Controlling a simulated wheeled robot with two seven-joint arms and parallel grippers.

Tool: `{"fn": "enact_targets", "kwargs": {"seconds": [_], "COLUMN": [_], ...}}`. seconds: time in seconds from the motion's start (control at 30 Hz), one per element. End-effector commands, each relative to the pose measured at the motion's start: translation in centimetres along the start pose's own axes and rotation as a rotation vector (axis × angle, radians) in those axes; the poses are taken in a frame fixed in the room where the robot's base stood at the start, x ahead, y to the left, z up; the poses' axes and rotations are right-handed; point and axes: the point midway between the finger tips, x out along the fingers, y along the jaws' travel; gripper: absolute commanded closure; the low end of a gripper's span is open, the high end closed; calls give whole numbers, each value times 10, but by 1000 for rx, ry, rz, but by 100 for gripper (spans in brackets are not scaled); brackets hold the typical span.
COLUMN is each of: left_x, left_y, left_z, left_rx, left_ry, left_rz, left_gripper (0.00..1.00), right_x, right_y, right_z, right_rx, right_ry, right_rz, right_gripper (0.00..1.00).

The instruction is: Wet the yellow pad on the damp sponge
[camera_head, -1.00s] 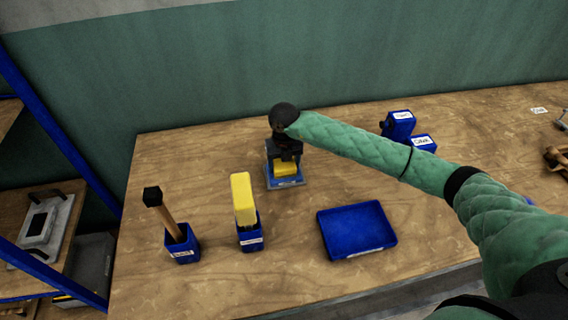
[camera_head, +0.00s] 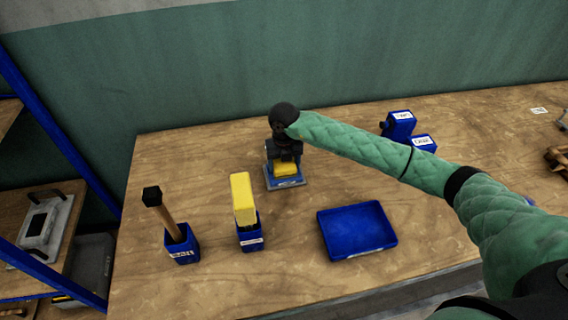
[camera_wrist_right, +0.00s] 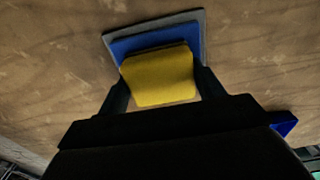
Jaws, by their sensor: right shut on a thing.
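My right gripper (camera_head: 286,156) is shut on the yellow pad (camera_head: 286,169), which shows below its fingers in the head view. In the right wrist view the yellow pad (camera_wrist_right: 160,78) sits between the two dark fingers of the right gripper (camera_wrist_right: 160,88). Directly under the pad is a blue slab (camera_wrist_right: 125,46), which looks like the damp sponge, on a grey base (camera_wrist_right: 190,17). The blue slab also shows in the head view (camera_head: 285,182). The pad covers part of it, and I cannot tell whether they touch. My left gripper is not in view.
In front stand a blue holder (camera_head: 250,240) with a tall yellow block (camera_head: 243,198) and a blue holder (camera_head: 183,248) with a wooden-handled tool (camera_head: 166,217). An empty blue tray (camera_head: 357,230) lies to the right. Two blue labelled boxes (camera_head: 399,125) are behind my right arm.

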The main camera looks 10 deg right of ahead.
Motion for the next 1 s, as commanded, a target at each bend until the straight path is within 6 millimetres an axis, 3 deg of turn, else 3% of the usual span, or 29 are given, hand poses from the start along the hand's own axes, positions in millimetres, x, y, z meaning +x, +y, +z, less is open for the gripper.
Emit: {"fn": "enact_targets", "kwargs": {"seconds": [0.17,1.0], "left_x": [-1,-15], "left_y": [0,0], "left_z": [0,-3], "left_rx": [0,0], "left_ry": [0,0], "left_rz": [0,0], "left_gripper": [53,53], "right_x": [0,-55], "right_y": [0,0], "right_z": [-1,0], "right_rx": [0,-1], "right_ry": [3,0], "right_rz": [-1,1], "right_gripper": [51,51]}}
